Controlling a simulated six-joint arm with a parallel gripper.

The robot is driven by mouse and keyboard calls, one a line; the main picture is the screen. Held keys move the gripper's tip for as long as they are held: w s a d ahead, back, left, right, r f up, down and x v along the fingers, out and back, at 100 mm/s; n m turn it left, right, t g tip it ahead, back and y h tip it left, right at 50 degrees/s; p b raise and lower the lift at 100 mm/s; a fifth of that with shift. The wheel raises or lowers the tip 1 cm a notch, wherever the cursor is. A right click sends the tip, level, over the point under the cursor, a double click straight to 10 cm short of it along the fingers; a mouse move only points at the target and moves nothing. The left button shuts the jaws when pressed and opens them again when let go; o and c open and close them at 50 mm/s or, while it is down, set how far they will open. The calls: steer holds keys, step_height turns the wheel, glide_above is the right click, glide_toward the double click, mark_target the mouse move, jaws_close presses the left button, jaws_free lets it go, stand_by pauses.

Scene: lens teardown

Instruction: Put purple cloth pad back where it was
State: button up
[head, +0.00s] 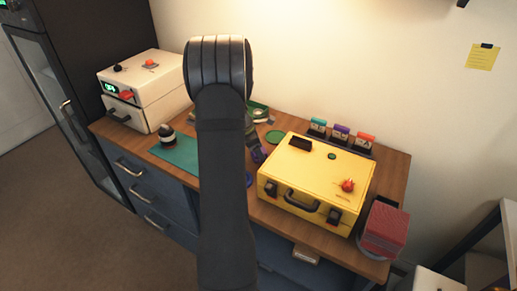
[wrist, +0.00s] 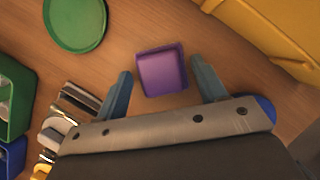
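The purple cloth pad (wrist: 162,72) lies on the wooden bench top in the wrist view, between the green disc and the yellow case. My gripper (wrist: 161,76) is open, with one finger on each side of the pad and a visible gap at both sides. I cannot tell how high the fingertips are above the bench. In the head view my arm hides most of this area; a bit of purple (head: 259,155) shows beside the gripper.
A yellow case (head: 318,170) stands close on the right. A green disc (head: 275,137) lies behind. A rack holds teal, purple and orange-topped items (head: 341,132) at the back. A red block stack (head: 385,228) is at the right edge; a teal mat (head: 178,152) is left.

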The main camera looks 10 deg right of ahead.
mark_target(263, 150)
steer(key=v, duration=1.2)
steer(key=x, duration=1.2)
steer(key=shift+f, duration=0.1)
steer(key=shift+r, duration=1.85)
steer(key=shift+f, duration=0.15)
